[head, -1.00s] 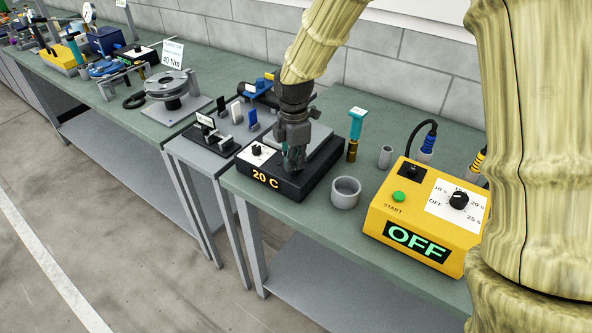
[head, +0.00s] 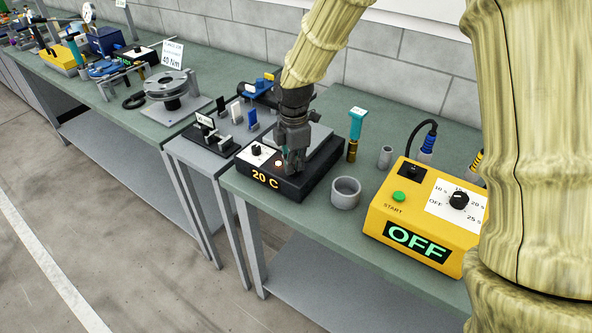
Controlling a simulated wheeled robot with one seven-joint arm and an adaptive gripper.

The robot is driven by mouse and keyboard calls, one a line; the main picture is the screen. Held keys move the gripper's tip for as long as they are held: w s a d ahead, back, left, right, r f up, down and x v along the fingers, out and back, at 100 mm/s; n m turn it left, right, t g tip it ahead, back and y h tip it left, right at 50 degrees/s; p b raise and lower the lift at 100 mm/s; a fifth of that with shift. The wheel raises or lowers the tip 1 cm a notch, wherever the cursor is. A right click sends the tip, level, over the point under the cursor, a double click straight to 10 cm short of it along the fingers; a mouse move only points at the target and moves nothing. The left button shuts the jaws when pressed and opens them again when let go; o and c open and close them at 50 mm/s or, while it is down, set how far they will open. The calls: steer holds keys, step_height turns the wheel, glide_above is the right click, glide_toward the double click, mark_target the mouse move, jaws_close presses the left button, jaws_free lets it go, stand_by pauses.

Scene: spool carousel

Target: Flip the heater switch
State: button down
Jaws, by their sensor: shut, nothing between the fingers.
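The heater (head: 312,178) is a black box with a grey top plate and an orange "20 C" display (head: 265,177) on its front. A black knob (head: 256,150) sits on a white dial patch at its left. A small pale, orange-tinted spot (head: 278,163), which looks like the heater switch lit up, shows just left of my fingertips. My gripper (head: 291,169) points down over the front part of the heater, fingers shut and empty. It hides part of the panel; I cannot tell whether the fingertips touch the switch.
A grey cup (head: 345,192) stands close right of the heater. A teal-handled tool (head: 355,130) stands behind it. A yellow timer box (head: 405,225) reading "OFF" is at right. A side table with a black fixture (head: 212,140) is at left.

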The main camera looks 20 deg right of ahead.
steer(key=shift+r+p, duration=3.2)
steer(key=shift+r, duration=0.35)
steer(key=shift+a, duration=0.15)
